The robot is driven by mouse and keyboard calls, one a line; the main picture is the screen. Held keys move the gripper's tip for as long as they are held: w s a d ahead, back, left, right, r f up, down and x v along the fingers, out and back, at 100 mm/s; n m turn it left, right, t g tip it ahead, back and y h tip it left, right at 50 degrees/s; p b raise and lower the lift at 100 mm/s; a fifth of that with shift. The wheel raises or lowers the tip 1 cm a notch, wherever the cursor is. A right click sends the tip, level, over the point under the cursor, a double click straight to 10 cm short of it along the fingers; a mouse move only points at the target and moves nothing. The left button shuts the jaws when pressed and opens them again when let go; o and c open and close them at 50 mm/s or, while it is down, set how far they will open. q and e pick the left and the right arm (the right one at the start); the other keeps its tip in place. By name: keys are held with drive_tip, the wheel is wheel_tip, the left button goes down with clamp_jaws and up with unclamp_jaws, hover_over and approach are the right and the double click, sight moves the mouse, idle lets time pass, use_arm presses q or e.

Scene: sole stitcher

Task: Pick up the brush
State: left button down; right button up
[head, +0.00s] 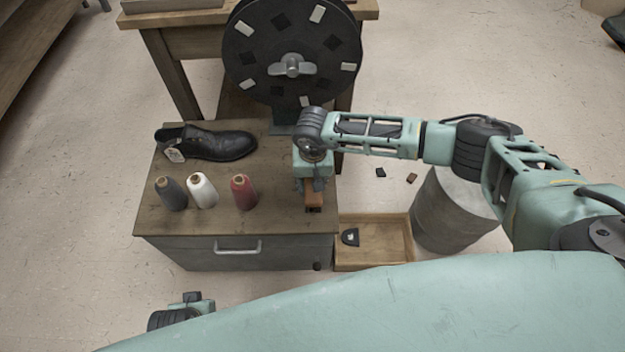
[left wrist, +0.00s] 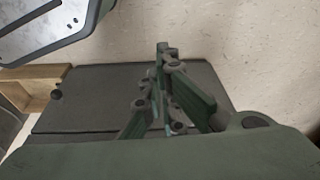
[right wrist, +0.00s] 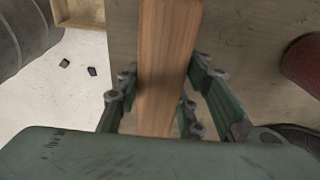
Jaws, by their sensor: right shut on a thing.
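The cabinet top (head: 150,215) holds a black shoe (head: 215,145) and grey, white and red thread spools (head: 244,192). A black wheel (head: 291,55) stands behind. A wooden tray (head: 385,240) with a dark piece and a grey drum (head: 450,212) are at the right.

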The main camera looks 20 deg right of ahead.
drive_tip(key=shift+c, duration=1.2)
drive_tip(key=shift+r, duration=0.15)
